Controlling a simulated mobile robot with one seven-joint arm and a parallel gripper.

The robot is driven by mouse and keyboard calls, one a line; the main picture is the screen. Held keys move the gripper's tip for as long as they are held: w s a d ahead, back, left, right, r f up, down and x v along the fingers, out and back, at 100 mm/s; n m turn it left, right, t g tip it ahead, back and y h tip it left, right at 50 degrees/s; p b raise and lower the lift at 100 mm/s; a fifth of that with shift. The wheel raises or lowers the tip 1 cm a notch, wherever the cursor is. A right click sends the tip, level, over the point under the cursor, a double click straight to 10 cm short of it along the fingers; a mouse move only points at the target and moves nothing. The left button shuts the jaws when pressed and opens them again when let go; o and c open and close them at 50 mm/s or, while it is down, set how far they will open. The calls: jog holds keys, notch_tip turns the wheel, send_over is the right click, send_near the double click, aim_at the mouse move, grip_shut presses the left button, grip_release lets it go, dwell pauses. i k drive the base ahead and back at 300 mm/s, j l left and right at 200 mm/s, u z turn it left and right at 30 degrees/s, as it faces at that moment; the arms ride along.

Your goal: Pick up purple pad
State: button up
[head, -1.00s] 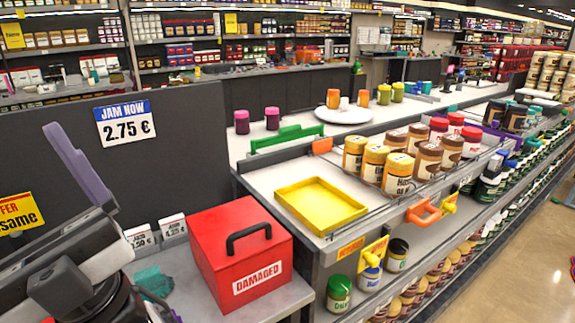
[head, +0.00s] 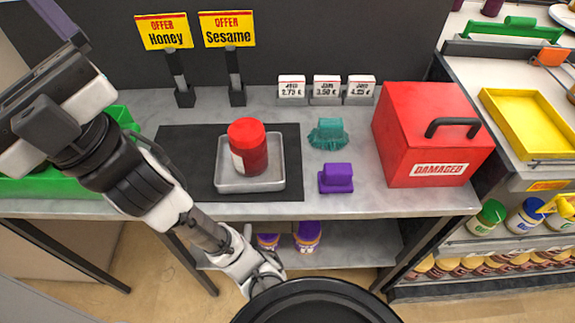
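The purple pad (head: 336,179) is a small block with a raised top part. It lies on the grey counter (head: 350,203) near the front edge, in front of a teal piece (head: 328,135) and left of the red box (head: 410,125). My gripper (head: 58,18) is at the upper left, high and far to the left of the pad. One purple finger shows, cut by the top edge; I cannot see a second finger or the gap between them.
A red-lidded jar (head: 248,147) stands in a grey tray (head: 250,186) on a black mat (head: 292,160). Sign stands (head: 237,92) and price cards (head: 327,88) line the back. A green crate (head: 60,187) is at the left. The counter around the pad is clear.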

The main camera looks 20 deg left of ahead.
aim_at(335, 178)
jog(key=j+z, duration=0.15)
jog(key=z, duration=0.3)
jog(key=k+j+z, duration=0.1)
jog(key=z, duration=0.35)
jog(key=k+j, duration=0.35)
jog(key=k+j+u, duration=0.1)
jog(key=u, duration=0.3)
jog(key=j+u, duration=0.15)
jog(key=u, duration=0.25)
jog(key=i, duration=0.45)
